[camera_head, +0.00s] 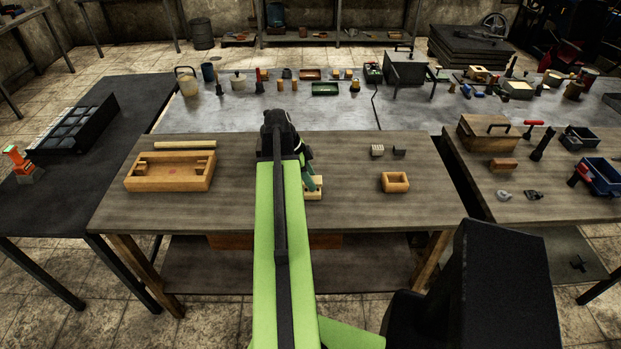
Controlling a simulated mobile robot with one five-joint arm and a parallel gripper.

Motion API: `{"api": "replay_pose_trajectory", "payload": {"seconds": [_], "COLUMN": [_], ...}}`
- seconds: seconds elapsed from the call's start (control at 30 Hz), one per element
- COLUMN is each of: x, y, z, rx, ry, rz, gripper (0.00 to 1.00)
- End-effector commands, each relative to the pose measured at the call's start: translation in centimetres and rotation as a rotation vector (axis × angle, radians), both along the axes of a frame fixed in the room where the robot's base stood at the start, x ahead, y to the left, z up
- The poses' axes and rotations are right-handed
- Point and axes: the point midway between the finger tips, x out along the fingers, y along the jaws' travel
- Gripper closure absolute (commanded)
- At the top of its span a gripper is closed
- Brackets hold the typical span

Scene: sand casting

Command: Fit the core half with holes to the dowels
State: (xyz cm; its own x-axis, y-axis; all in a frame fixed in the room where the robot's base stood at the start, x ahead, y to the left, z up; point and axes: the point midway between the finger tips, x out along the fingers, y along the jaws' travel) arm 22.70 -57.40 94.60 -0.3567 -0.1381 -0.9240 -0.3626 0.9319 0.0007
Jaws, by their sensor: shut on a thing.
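My gripper (309,182) points down over the middle of the wooden workbench, partly hidden behind my own green arm. It is shut on a small pale block, which I take for the core half. A pale wooden piece (314,194) shows at the fingertips, low over or on the bench. I cannot tell whether this is one piece or two halves together. The holes and dowels are too small or hidden to make out.
On the bench (345,215), a wooden frame box (168,185) and a pale rod (186,144) lie left. Bare bench surrounds my gripper.

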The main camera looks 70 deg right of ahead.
Motion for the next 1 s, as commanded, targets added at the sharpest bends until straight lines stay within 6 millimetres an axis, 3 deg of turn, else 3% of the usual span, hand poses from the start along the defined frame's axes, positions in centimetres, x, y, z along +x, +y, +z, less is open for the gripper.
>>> {"api": "replay_pose_trajectory", "payload": {"seconds": [1.0], "x": [-0.1], "y": [0.0], "z": [-2.4], "rx": [0.0], "ry": [0.0], "rz": [-0.001], "gripper": [1.0]}}
